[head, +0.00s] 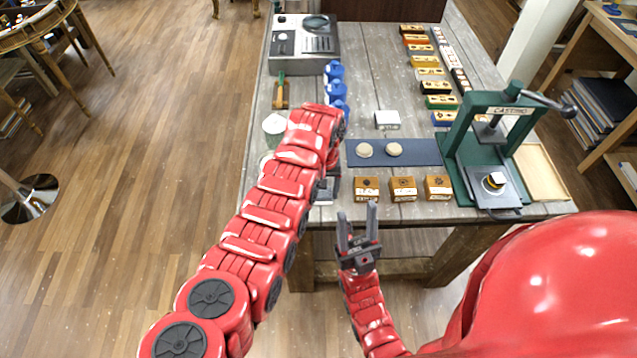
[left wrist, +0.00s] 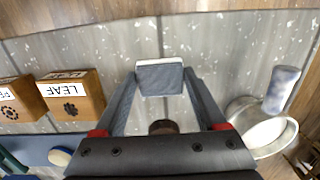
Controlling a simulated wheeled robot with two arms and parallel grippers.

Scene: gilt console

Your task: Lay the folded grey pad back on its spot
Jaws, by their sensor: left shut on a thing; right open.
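The folded grey pad (left wrist: 160,78) is between the fingertips of my left gripper (left wrist: 160,82) in the left wrist view, with a pale edge along its top. The left gripper is shut on it over the table's front left area. In the head view my left arm mostly covers this gripper (head: 327,186), and only part of the pad (head: 323,202) seems to show near the table edge. I cannot tell whether the pad touches the table. My right gripper (head: 358,228) is open and empty, in front of the table's front edge.
Wooden stamp boxes (head: 403,188) stand right of the pad, before a blue mat (head: 425,150) with two pale discs. A green press (head: 490,150) stands at right. A metal cup (left wrist: 266,128) and a dark round object (left wrist: 163,127) are near my left gripper.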

